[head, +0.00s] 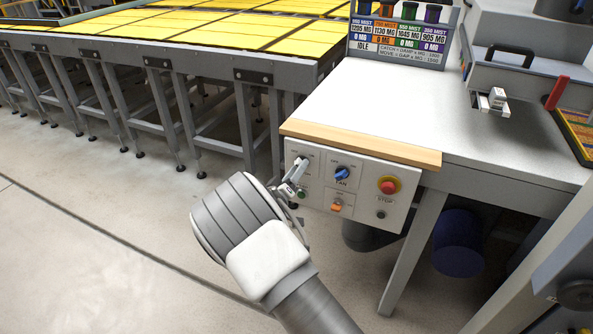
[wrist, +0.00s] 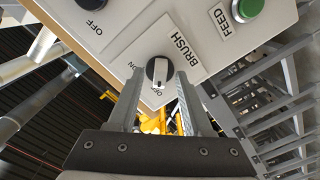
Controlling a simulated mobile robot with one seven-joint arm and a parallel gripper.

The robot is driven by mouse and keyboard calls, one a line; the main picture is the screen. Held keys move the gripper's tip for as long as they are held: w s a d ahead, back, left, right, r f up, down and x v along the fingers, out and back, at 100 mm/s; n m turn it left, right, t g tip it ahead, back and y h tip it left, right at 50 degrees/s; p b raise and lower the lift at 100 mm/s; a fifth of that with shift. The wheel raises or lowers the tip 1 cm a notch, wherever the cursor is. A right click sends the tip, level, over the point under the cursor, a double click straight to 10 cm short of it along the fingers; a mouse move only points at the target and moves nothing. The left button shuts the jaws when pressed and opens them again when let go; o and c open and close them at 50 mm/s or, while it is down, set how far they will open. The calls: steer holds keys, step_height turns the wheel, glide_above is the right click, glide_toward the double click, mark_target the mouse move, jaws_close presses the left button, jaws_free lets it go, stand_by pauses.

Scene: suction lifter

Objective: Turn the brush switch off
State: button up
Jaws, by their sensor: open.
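The brush switch (wrist: 157,71) is a round dark knob with a pale pointer bar, on a light panel with BRUSH, ON and OFF lettering. The bar lies tilted, its lower end towards the OFF lettering. My gripper (wrist: 160,78) is open, with one finger on each side of the knob; I cannot tell whether either touches it. In the head view, my gripper (head: 297,171) is at the upper left of the control panel (head: 317,183), and its fingers largely hide the brush switch there.
Right of the gripper are a blue fan knob (head: 342,173), a red stop button (head: 388,186) and an orange knob (head: 337,205). A green feed button (wrist: 246,9) is close by. A wooden edge (head: 360,143) runs above the panel.

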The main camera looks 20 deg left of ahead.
steer(key=s+a+p, duration=0.1)
steer(key=s, duration=1.6)
steer(key=shift+s+a, duration=0.2)
steer(key=shift+w, duration=0.1)
steer(key=w+d+r+m+g+y+p, duration=0.2)
steer(key=w+d+r+m+g+p, duration=0.15)
steer(key=w+r, duration=0.55)
steer(key=s+d+r+g+y+p, duration=0.1)
steer(key=d+r+g+y, duration=0.1)
steer(key=d+r, duration=0.35)
steer(key=s+d+r+g+y, duration=0.1)
steer(key=d+r+g, duration=0.15)
steer(key=r, duration=0.55)
steer(key=s+d+r+m+g+p, duration=0.1)
steer(key=s+d+r, duration=0.3)
steer(key=d, duration=0.3)
steer(key=s+d+r+m+g+p, duration=0.1)
steer(key=s+d+r, duration=0.2)
steer(key=s+d, duration=0.25)
steer(key=s+d+m+g+h+p, duration=0.2)
steer(key=s+d+h, duration=0.1)
steer(key=s+d, duration=1.1)
steer(key=shift+s+d+r+m+h, duration=0.3)
steer(key=shift+s+d+m+h, duration=0.1)
steer(key=shift+s, duration=0.3)
